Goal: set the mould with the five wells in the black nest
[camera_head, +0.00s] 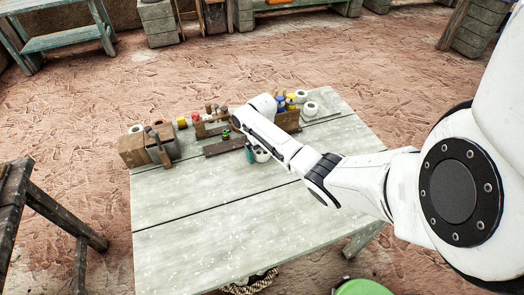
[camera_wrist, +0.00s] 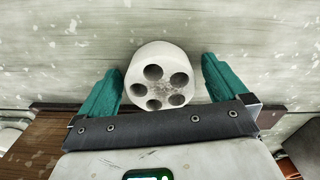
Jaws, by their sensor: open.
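The mould (camera_wrist: 166,88) is a pale round block with several dark wells in its top, on the table top in the wrist view. My gripper (camera_wrist: 162,72) is open, with one teal finger on each side of the mould; gaps show between the fingers and its sides. In the head view the teal gripper (camera_head: 249,153) is low over the middle of the table, and a small pale piece of the mould (camera_head: 262,156) shows beside it. My arm covers part of this area. I cannot make out the black nest in either view.
The pale plank table (camera_head: 220,215) is bare in its front half. Along the back stand a wooden box (camera_head: 134,151), a dark board (camera_head: 225,146), a brown block (camera_head: 287,121), white rolls (camera_head: 310,108) and several small coloured pots. A wooden stand (camera_head: 62,220) is at the left.

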